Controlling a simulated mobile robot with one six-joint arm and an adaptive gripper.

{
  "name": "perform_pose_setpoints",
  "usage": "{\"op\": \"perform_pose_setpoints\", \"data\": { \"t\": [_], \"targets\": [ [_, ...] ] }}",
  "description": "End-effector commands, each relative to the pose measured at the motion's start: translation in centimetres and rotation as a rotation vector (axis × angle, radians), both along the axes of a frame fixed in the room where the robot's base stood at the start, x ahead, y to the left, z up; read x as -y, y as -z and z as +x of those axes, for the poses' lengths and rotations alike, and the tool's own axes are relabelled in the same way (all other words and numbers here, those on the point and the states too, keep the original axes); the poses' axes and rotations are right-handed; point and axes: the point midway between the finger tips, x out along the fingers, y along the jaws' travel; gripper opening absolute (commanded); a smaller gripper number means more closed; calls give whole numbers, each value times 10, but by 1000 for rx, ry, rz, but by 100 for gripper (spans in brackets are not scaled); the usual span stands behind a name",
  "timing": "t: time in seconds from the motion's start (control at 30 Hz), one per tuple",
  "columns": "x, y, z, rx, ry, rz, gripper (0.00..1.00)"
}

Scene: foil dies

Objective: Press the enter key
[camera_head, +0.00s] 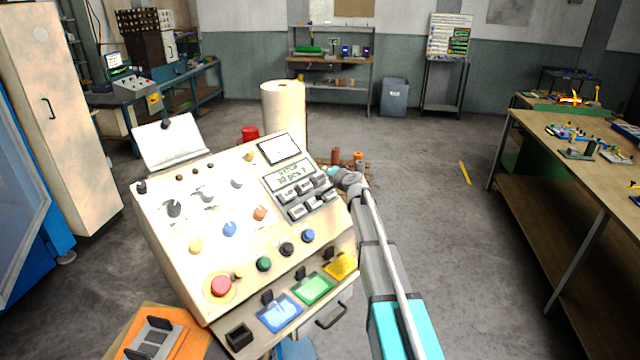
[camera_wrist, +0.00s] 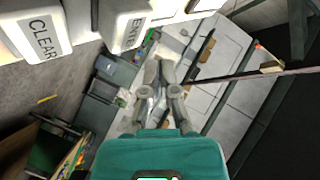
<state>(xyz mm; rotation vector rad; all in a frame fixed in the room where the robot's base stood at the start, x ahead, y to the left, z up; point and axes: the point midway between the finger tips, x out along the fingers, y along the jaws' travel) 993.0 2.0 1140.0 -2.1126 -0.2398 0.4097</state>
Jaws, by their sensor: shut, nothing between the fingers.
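The key marked ENTER (camera_wrist: 125,20) is a pale block at the top of the wrist view, its label partly cut off. A key marked CLEAR (camera_wrist: 36,34) is left of it. In the head view the keypad (camera_head: 311,197) has several small grey keys below a display (camera_head: 289,176); I cannot read there which one is ENTER. My gripper (camera_wrist: 159,72) is shut and empty, its tips below and right of the ENTER key in the wrist view. In the head view my gripper (camera_head: 335,173) is at the keypad's upper right edge; I cannot tell whether it touches a key.
The sloped cream control panel (camera_head: 185,262) carries knobs, a red mushroom button (camera_head: 221,286) and coloured flaps along its front. A pale roll (camera_head: 284,112) stands behind it. A workbench (camera_head: 540,160) is at the right; the floor between is open.

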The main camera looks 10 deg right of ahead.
Motion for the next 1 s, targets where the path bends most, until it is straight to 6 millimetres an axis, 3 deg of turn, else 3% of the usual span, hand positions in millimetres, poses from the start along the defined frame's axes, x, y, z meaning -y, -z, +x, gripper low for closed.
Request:
{"op": "perform_pose_setpoints", "data": {
  "t": [0.23, 1.0],
  "targets": [
    [-5, 13, 7, 0, 0, -1, 0],
    [-7, 14, 8, 0, -1, -1, 0]
  ]
}}
